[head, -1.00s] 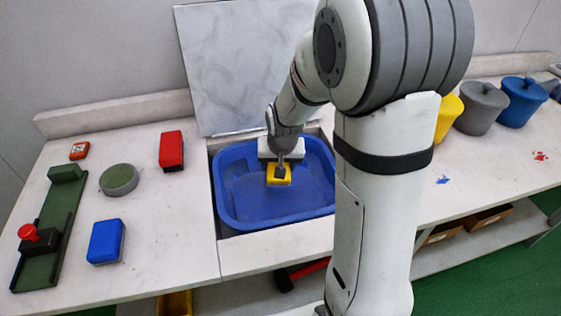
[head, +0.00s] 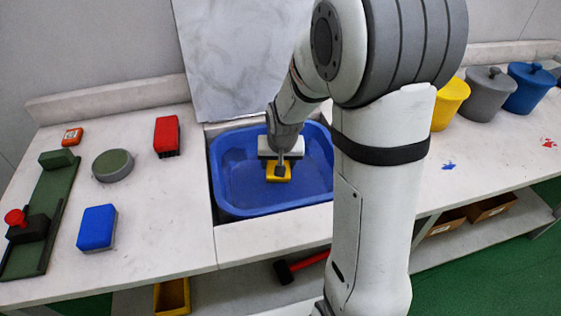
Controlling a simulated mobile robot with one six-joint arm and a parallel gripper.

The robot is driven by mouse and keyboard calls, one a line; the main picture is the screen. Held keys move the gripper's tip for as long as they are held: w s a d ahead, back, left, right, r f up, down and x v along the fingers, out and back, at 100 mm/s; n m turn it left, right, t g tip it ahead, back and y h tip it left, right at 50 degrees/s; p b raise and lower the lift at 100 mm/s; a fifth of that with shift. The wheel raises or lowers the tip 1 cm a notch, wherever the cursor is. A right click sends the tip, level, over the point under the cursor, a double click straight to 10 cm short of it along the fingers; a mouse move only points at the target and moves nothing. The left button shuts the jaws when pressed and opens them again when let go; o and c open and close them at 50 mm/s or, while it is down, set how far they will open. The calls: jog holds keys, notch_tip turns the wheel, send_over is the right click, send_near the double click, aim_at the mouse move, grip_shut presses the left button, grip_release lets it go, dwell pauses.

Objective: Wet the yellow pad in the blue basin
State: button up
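The blue basin (head: 228,200) is set into an opening in the white worktop. My gripper (head: 278,165) is inside the basin, pointing down. It is shut on the yellow pad (head: 278,176), gripping a dark part on top of it. The pad is low in the basin, near its middle. Whether it touches the basin floor or water, I cannot tell.
A red block (head: 166,137), a blue block (head: 97,228), a round green-topped pad (head: 113,165) and a green rail fixture (head: 40,215) stand on the left worktop. Yellow (head: 449,104), grey (head: 489,95) and blue (head: 529,87) lidded pots stand at the right. A pale panel (head: 236,55) stands behind the basin.

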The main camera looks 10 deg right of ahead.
jog(key=shift+r+p, duration=3.25)
jog(key=shift+r, duration=1.55)
jog(key=shift+r, duration=0.1)
notch_tip(320, 180, up, 4)
jog(key=p, duration=0.2)
jog(key=shift+p, duration=0.35)
